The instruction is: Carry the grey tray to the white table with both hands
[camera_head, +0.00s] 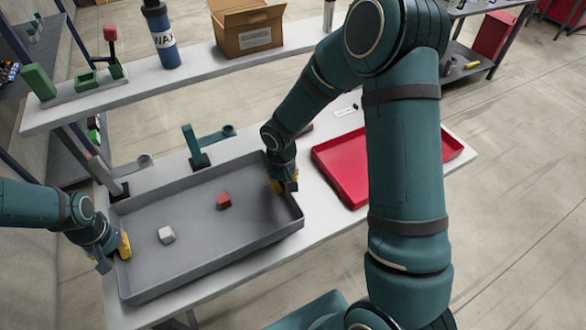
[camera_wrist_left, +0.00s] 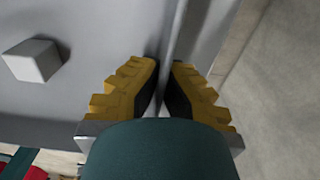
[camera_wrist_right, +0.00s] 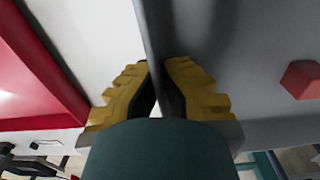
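The grey tray (camera_head: 190,262) is a wide, shallow tray at the front left of a white table (camera_head: 325,222) in the head view. A white cube (camera_head: 166,235) and a red cube (camera_head: 224,201) lie in it. My left gripper (camera_head: 122,247) is at the tray's left wall, with its yellow fingers (camera_wrist_left: 166,75) on either side of that wall and closed on it. My right gripper (camera_head: 283,184) is at the right wall, its fingers (camera_wrist_right: 160,72) likewise closed around the wall. Whether the tray touches the table is hard to tell.
A red tray (camera_head: 345,172) lies right of the grey tray, partly behind my right arm. A green stand (camera_head: 196,150) stands just behind the grey tray. A raised shelf behind holds a cardboard box (camera_head: 247,28), a blue bottle (camera_head: 161,34) and green parts (camera_head: 40,82).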

